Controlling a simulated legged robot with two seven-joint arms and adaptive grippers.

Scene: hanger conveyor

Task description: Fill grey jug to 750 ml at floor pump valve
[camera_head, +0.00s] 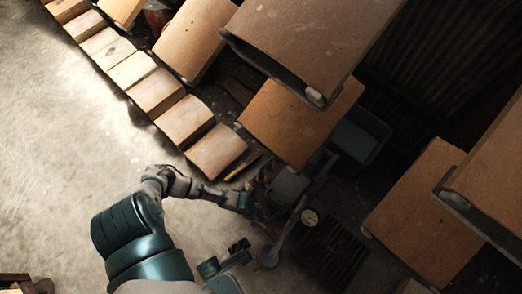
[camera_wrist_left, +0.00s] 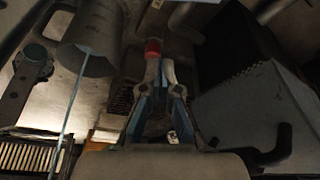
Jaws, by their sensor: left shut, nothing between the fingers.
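My left gripper (camera_head: 262,212) reaches from the lower left into the dark machinery. In the left wrist view my gripper (camera_wrist_left: 152,62) has its fingers together with nothing between them. A red piece (camera_wrist_left: 153,48) shows at the fingertips; I cannot tell if they touch it. A grey pipe end (camera_wrist_left: 90,48) is left of the fingers, with a thin pale-blue streak (camera_wrist_left: 73,110) running down from it. A grey box-like body (camera_wrist_left: 262,112) with a dark handle-like bar is at right. I cannot tell which grey thing is the jug. No fill marks are readable.
A pale round cap (camera_head: 310,217) and a floor grate (camera_head: 335,250) lie right of my gripper. Brown boxes (camera_head: 300,120) hang or stand above and right. A row of brown blocks (camera_head: 155,93) runs upper left.

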